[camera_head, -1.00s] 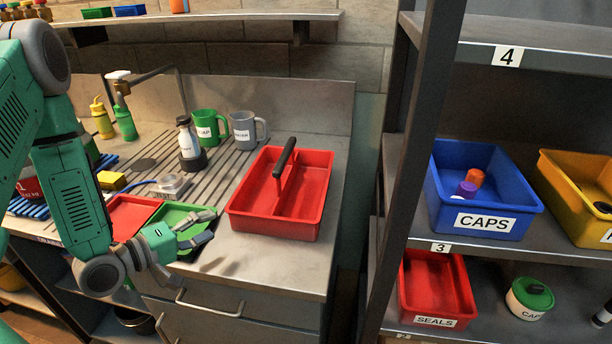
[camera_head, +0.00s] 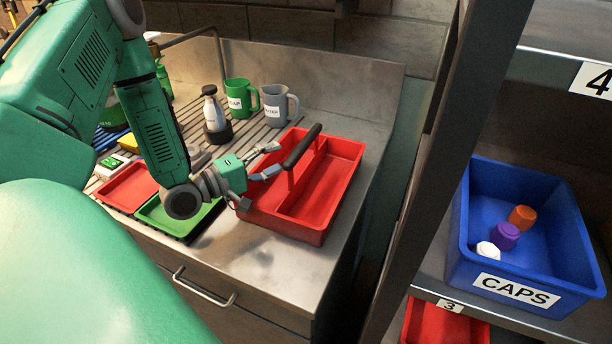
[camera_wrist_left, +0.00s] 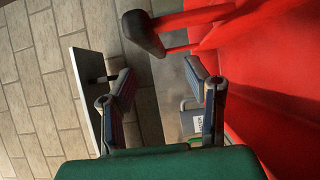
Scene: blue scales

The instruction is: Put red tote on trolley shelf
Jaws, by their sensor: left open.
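The red tote (camera_head: 318,228) stands on the metal counter, an open box with a divider and a dark bar handle (camera_head: 302,146) above it. My left gripper (camera_head: 268,160) is open at the tote's left side, its fingers pointing towards the handle. In the left wrist view the handle (camera_wrist_left: 143,34) lies ahead of the open fingers (camera_wrist_left: 165,88), not between them, and the tote's red wall (camera_wrist_left: 275,70) fills the right side. Whether a finger touches the tote is unclear. No trolley can be made out. My right gripper is not in view.
A green mug (camera_head: 240,98), a grey mug (camera_head: 277,106) and a bottle (camera_head: 212,110) stand behind the tote. Red (camera_head: 127,187) and green trays lie left of it. A shelf rack with a blue CAPS bin (camera_head: 520,232) stands right, its dark post (camera_head: 425,180) near the counter.

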